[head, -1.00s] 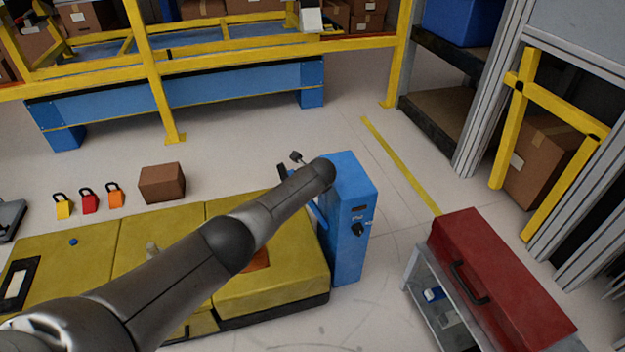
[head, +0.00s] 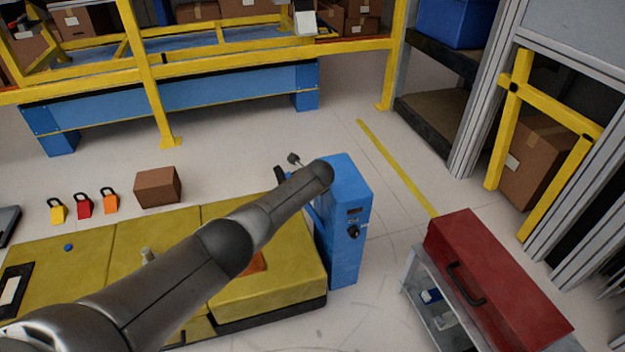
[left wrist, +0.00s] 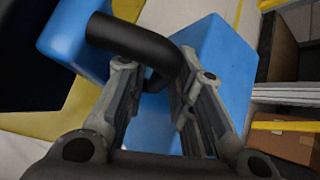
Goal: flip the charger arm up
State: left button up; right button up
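In the left wrist view, a blue arm piece (left wrist: 72,35) carries a black curved handle (left wrist: 125,38), with the blue box (left wrist: 218,60) beyond. My left gripper (left wrist: 155,65) has its fingers apart at the handle, whose bent end lies between the fingertips. Firm contact cannot be told. My right gripper is not in view.
The yellow padded platform (head: 60,262) lies in front. A red toolbox (head: 500,285) stands on a grey cart to the right. A cardboard box (head: 157,188) and several padlocks (head: 83,207) are behind the platform. Clear floor lies between charger and cart.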

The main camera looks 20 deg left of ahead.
pick_arm(q)
jog(key=v, duration=1.2)
jog(key=shift+c, duration=0.5)
